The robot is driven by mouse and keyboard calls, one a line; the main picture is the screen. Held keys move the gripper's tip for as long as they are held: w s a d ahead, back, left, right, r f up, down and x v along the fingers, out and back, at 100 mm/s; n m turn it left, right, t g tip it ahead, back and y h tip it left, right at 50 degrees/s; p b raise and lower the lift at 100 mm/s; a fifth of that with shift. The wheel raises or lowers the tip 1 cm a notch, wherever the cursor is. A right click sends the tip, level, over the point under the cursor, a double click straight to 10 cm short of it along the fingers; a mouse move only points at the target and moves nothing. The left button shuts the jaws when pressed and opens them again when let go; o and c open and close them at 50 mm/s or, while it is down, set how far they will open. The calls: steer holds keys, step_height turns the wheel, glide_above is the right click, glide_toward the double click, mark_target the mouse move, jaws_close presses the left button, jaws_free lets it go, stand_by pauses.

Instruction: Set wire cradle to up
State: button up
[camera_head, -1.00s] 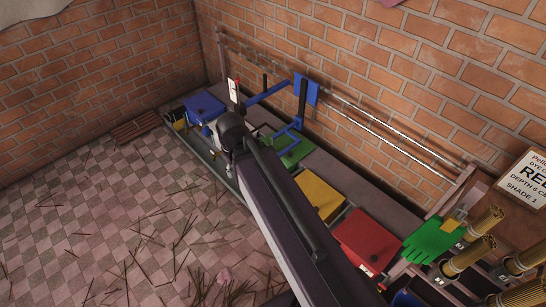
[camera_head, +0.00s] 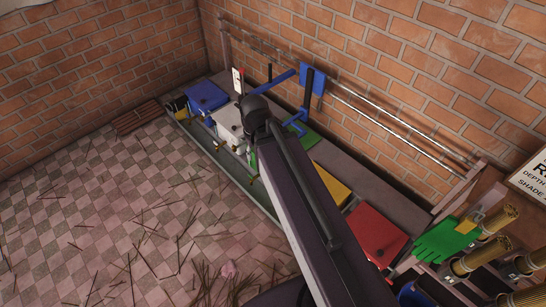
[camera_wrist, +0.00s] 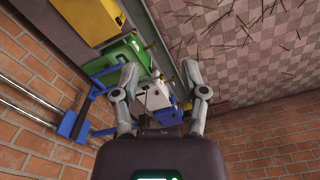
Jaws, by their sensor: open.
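No part can be told for sure as the wire cradle. A blue bent frame (camera_head: 296,123) stands by the green box (camera_head: 302,140), with a blue upright plate (camera_head: 313,80) and a long blue bar (camera_head: 270,84) above it. In the wrist view, the blue frame (camera_wrist: 72,122) is left of my gripper (camera_wrist: 160,68), beside the green box (camera_wrist: 118,62). My gripper's fingers are spread, with nothing held between them. A white box (camera_wrist: 152,97) shows between the fingers, beyond them. In the head view my arm hides the gripper and part of the green box.
Blue (camera_head: 206,95), yellow (camera_head: 331,186) and red (camera_head: 377,232) boxes line the bench by the brick wall. Metal rails (camera_head: 400,128) run along the wall. A green glove (camera_head: 440,240) and bundled sticks (camera_head: 488,220) are at right. The tiled floor (camera_head: 110,210) is open, with scattered sticks.

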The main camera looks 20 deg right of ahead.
steer(key=w+d+f+n+b, duration=0.1)
steer(key=w+d+f+b, duration=0.4)
steer(key=w+f+b, duration=0.5)
steer(key=w+d+f+n+h+b, duration=0.1)
steer(key=w+d+f+b, duration=0.4)
steer(key=w+f+b, duration=0.6)
steer(key=w+d+f+n+h+b, duration=0.1)
steer(key=w+d+f+n+b, duration=0.1)
steer(key=w+d+f+b, duration=0.4)
steer(key=shift+w+f+t+b, duration=0.4)
steer(key=shift+w+f+b, duration=1.85)
steer(key=shift+f+b, duration=1.45)
steer(key=shift+f, duration=0.15)
steer(key=f+b, duration=0.4)
steer(key=d+f+b, duration=0.1)
steer(key=f+b, duration=0.3)
steer(key=b, duration=0.1)
steer(key=w+d+f+b, duration=0.1)
steer(key=f+b, duration=0.3)
steer(key=f, duration=0.1)
steer(key=shift+d+f, duration=0.1)
steer(key=shift+d, duration=0.15)
jaws_close()
